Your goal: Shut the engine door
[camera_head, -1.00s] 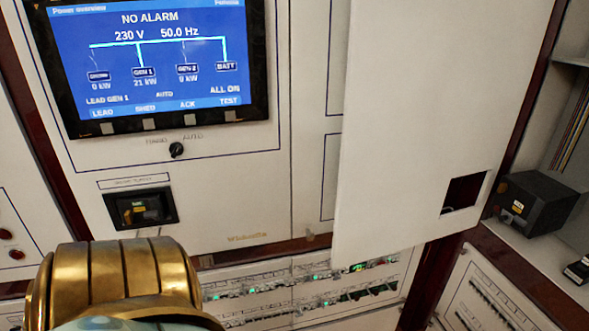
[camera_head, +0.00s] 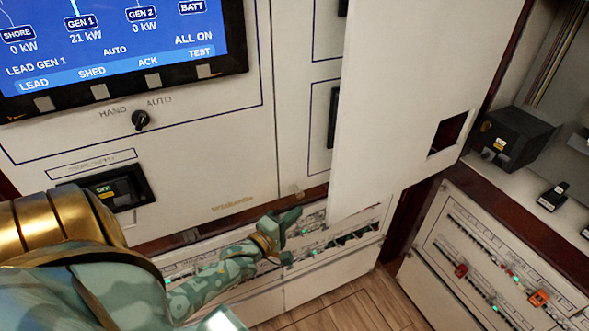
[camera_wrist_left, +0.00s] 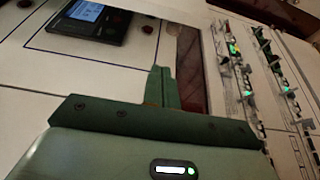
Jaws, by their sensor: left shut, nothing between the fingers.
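A large white door panel (camera_head: 395,95) with a square cutout near its lower right corner stands swung out from the cabinet, at the right of the middle in the head view. I take it to be the engine door. My left gripper (camera_head: 285,226) is shut and empty, just left of the door's lower left corner, in front of the breaker rows. Whether it touches the door cannot be told. In the left wrist view, the shut green fingers (camera_wrist_left: 162,88) stick out before the cabinet face; the door is not recognisable there. My right gripper is not in view.
The cabinet carries a blue power screen (camera_head: 110,45), a selector knob (camera_head: 140,119) and a small dark meter (camera_head: 105,188). Breaker rows (camera_head: 345,237) run below. At the right, a black box (camera_head: 515,138) sits on a shelf. Wooden floor (camera_head: 345,305) shows at the bottom.

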